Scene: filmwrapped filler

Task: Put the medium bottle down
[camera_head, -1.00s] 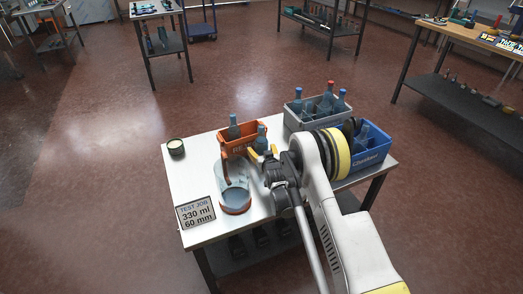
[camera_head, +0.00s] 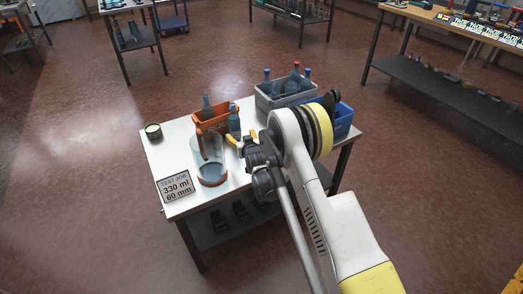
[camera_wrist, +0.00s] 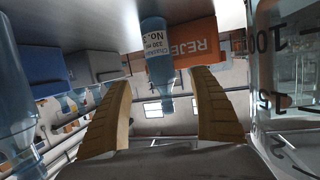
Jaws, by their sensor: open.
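A blue-grey bottle labelled 330 ml (camera_head: 234,124) stands upright on the white table, in front of the orange bin (camera_head: 224,118). In the wrist view, which looks upside down, this bottle (camera_wrist: 156,50) has its base at the tabletop and its neck between my fingers, with gaps on both sides. My gripper (camera_head: 240,141) is open; its two tan fingers (camera_wrist: 166,112) are spread and hold nothing. The orange bin, lettered "REJE…" (camera_wrist: 199,42), is behind the bottle. Whether the label says medium cannot be read.
A clear graduated cylinder (camera_head: 212,160) stands close left of my gripper and fills the wrist view's right (camera_wrist: 262,80). Another bottle (camera_head: 207,107) is in the orange bin. A grey crate with bottles (camera_head: 270,100), a blue crate (camera_head: 344,121), a sign (camera_head: 175,186) and a jar (camera_head: 153,131) surround.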

